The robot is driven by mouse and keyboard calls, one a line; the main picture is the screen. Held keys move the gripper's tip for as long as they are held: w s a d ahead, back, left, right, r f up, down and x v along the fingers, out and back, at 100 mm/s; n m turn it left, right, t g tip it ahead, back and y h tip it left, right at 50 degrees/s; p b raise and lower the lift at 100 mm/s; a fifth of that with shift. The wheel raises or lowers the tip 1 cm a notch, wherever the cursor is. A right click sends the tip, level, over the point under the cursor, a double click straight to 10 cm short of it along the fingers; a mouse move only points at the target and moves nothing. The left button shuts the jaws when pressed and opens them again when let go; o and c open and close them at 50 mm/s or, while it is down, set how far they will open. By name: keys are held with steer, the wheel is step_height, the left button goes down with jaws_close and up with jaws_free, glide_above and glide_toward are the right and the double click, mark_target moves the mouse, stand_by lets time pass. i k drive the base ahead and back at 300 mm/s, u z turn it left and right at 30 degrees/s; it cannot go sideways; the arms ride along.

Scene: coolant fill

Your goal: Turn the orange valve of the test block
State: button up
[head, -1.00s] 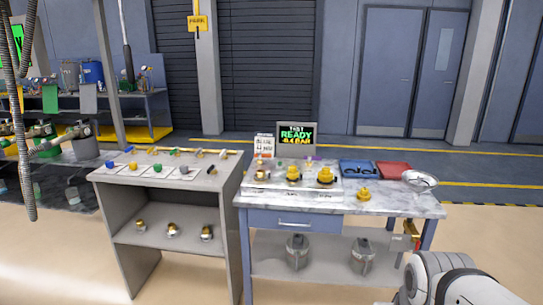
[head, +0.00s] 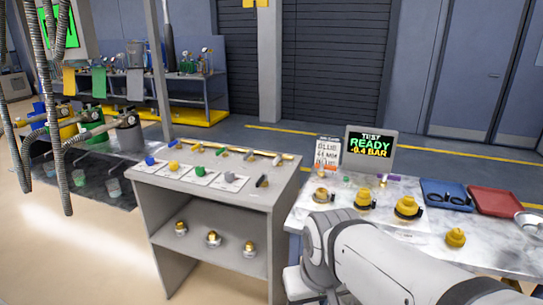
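The test block stands at the back left of the marble-topped bench (head: 480,250), by the screen (head: 370,153) that reads "TEST READY -0.4 BAR". A small orange piece (head: 327,168), perhaps the valve, shows at its back left; its handle position is too small to tell. A brass fitting (head: 321,194) and two yellow fittings with dark rings (head: 364,198) (head: 408,207) stand along the block. My arm crosses the lower right of the view and covers the bench front. My gripper cannot be made out in the head view.
A grey stand (head: 225,190) to the left holds coloured parts on top and brass fittings on its shelf. A loose yellow fitting (head: 455,238), a blue tray (head: 446,195), a red tray (head: 495,201) and a metal bowl (head: 530,222) occupy the bench's right side.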

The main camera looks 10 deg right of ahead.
mark_target(321, 167)
steer(key=z, duration=0.2)
steer(key=i, duration=1.3)
steer(key=z, duration=0.8)
steer(key=k, duration=0.7)
steer(key=z, duration=0.2)
steer(key=i, duration=0.8)
steer(key=u, duration=0.15)
